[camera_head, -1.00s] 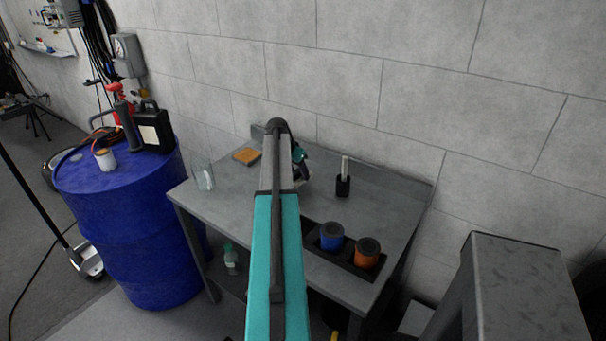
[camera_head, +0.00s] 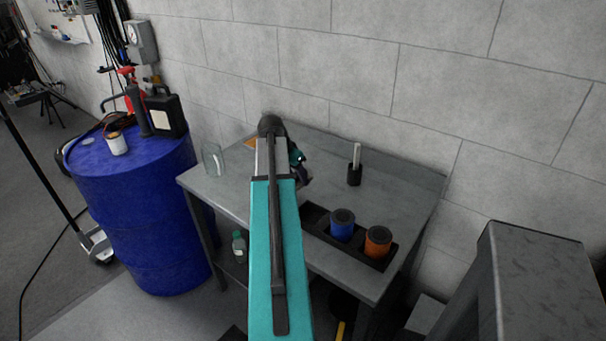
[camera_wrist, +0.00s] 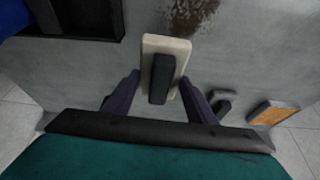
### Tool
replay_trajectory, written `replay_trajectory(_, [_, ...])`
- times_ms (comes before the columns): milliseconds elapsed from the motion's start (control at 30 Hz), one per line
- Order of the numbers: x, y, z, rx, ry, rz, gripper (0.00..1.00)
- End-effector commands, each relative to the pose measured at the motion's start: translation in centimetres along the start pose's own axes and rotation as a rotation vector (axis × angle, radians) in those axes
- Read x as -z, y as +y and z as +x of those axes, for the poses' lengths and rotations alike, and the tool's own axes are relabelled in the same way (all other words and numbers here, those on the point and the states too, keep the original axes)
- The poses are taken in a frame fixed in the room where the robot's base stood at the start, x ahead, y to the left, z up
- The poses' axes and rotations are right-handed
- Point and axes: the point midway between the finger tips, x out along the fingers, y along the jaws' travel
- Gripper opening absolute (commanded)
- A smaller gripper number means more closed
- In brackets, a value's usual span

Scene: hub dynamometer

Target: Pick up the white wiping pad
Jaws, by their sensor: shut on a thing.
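The white wiping pad (camera_wrist: 180,50), an off-white slab with a dark block-shaped grip on top, shows in the wrist view over the grey bench top. My gripper (camera_wrist: 159,78) has its two dark purple fingers at the pad's left and right sides, shut on it. I cannot tell whether the pad touches the bench or is slightly raised. In the head view my arm hides the pad, and only part of my gripper (camera_head: 299,162) shows beside the arm's far end.
The grey bench (camera_head: 225,192) stands against a block wall. A black tray (camera_head: 318,231) holds a blue can (camera_head: 342,224) and an orange can (camera_head: 377,241). A dark holder (camera_head: 354,175) with a pale stick, a glass jar (camera_head: 213,159) and a tan block (camera_wrist: 273,112) are nearby. A blue drum (camera_head: 140,215) stands left.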

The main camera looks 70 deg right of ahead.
Motion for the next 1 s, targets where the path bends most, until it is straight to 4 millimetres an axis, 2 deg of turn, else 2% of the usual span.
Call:
replay_trajectory(200, [-0.82, 0.28, -0.45, 0.001, 0.001, -0.001, 0.29])
replay_trajectory(767, [-0.89, 0.26, -0.5, 0.001, 0.0, -0.001, 0.29])
replay_trajectory(800, [-0.89, 0.26, -0.5, 0.001, 0.0, -0.001, 0.49])
replay_trajectory(900, [-0.9, 0.26, -0.5, 0.001, 0.0, -0.001, 0.33])
replay_trajectory(1000, [-0.93, 0.22, -0.52, 0.001, 0.0, -0.002, 0.33])
